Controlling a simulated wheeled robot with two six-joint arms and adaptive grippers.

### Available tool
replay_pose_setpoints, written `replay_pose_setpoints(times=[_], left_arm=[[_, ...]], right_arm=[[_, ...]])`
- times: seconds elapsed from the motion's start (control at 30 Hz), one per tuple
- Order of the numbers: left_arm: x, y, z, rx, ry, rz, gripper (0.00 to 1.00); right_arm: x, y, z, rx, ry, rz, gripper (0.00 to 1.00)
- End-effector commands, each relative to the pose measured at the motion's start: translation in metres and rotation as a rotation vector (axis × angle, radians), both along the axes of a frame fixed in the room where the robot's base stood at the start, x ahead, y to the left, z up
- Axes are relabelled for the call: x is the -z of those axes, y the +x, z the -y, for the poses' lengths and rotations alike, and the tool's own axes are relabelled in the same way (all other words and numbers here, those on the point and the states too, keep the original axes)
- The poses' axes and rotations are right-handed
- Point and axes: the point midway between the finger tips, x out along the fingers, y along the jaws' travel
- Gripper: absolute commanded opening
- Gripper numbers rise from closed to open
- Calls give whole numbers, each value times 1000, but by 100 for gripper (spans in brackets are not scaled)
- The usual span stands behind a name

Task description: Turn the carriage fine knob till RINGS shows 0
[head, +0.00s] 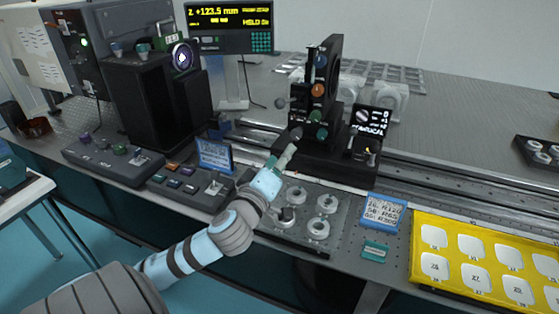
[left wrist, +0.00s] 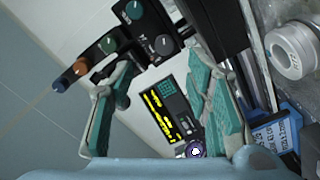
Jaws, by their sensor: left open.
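A black carriage (head: 318,150) with an upright mount stands on the rail in the head view. It bears a green knob (head: 315,117), an orange knob (head: 318,90) and a dark grey knob (head: 296,133). I cannot tell which is the fine knob. My left gripper (head: 287,156) is in front of the carriage, close below the grey knob. In the left wrist view the gripper (left wrist: 158,62) is open and empty, with several knobs, one of them grey (left wrist: 162,43), beyond its fingertips. A small screen (head: 372,120) stands right of the mount; its text is too small to read surely.
A display (head: 230,25) at the back reads Z +123.5 mm. A tray with white rings (head: 318,228) lies below my left forearm's right side. A blue card (head: 383,212) and a yellow tray (head: 425,262) are at right. A control box (head: 190,186) sits left of the gripper.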

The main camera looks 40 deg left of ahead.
Motion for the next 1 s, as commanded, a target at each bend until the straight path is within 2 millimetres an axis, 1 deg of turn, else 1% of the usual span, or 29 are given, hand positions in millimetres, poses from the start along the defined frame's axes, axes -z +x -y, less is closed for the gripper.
replay_pose_setpoints(times=[0.03,0.1,0.33,0.4,0.43,0.47,0.5,0.6,0.63,0.7,0.77,0.87,0.97,1.0], left_arm=[[0,-5,2,2,2,-2,44],[0,-10,3,0,0,0,44],[0,-11,3,-1,-1,1,44],[9,-14,3,8,29,-21,44],[12,-18,5,21,82,-41,44],[12,-22,6,27,182,-73,44],[10,-26,7,30,332,-122,44],[2,-34,7,15,654,-225,44],[0,-34,6,7,717,-247,44],[1,-33,3,-4,802,-281,44],[3,-30,2,-5,822,-286,44],[6,-20,-1,-7,820,-281,44],[8,-9,-6,-9,821,-280,44],[6,0,-11,-13,813,-286,44]], right_arm=[[0,0,0,0,0,0,42],[0,0,0,0,0,0,42],[0,0,0,0,0,-1,42],[6,0,0,0,0,0,42],[10,0,1,-1,-1,0,42],[13,1,2,-3,-3,1,42],[15,1,4,-4,-6,2,42],[14,2,7,-7,-10,3,42],[14,2,7,-8,-11,3,42],[17,2,7,-9,-11,3,42],[24,2,7,-10,-11,2,42],[44,4,8,-15,-14,5,42],[69,9,13,-25,-23,14,42],[68,17,18,-30,-31,26,42]])
